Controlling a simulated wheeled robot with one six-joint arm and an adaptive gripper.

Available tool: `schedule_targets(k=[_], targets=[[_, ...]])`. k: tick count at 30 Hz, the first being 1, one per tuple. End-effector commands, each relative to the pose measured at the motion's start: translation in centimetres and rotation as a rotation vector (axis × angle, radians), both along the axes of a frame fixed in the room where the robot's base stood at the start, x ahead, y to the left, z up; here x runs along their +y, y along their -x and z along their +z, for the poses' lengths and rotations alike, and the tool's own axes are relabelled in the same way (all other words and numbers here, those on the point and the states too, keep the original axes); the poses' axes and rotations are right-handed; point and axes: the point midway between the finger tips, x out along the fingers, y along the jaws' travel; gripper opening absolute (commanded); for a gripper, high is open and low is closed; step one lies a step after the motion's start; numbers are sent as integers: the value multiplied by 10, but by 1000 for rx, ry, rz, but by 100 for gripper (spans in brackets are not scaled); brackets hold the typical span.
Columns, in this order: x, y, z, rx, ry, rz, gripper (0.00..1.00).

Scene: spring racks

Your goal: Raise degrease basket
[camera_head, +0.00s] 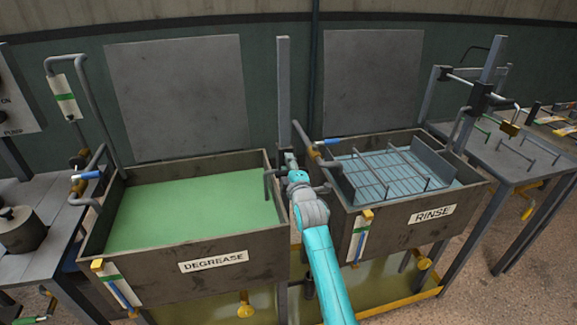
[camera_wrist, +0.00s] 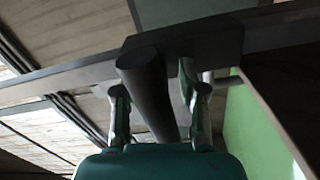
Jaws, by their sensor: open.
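The degrease tank (camera_head: 213,261) holds opaque green liquid (camera_head: 200,205); it also shows green in the wrist view (camera_wrist: 238,120). No basket shows in it; anything below the surface is hidden. An upright grey post (camera_head: 283,95) stands between the tanks. My gripper (camera_head: 293,168) is low at this post, by the tank's right rim. In the wrist view, my open gripper's fingers (camera_wrist: 158,105) stand on either side of a dark round bar (camera_wrist: 145,75). The bar meets a dark block (camera_wrist: 205,40). I cannot tell if the fingers touch the bar.
The rinse tank (camera_head: 395,245) is close on the right, with a wire basket (camera_head: 400,172) in it. A blue-handled valve (camera_head: 328,142) and pipe are just right of my gripper. Another post (camera_head: 490,75) with a black carriage stands farther right. Space above the green liquid is clear.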

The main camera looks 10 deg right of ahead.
Motion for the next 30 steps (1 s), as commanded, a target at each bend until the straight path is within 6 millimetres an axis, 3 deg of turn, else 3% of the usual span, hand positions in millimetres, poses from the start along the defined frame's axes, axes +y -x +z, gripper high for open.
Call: schedule_targets(k=[3, 8, 16, 20, 23, 30], targets=[[0, 0, 0, 0, 0, 0, 39], [0, 0, 0, 0, 0, 0, 0], [0, 0, 1, 0, 0, 0, 0], [0, 0, 10, -4, 0, 0, 0], [0, 0, 27, -8, 0, 0, 0], [0, 0, 88, -12, 0, 1, 0]])
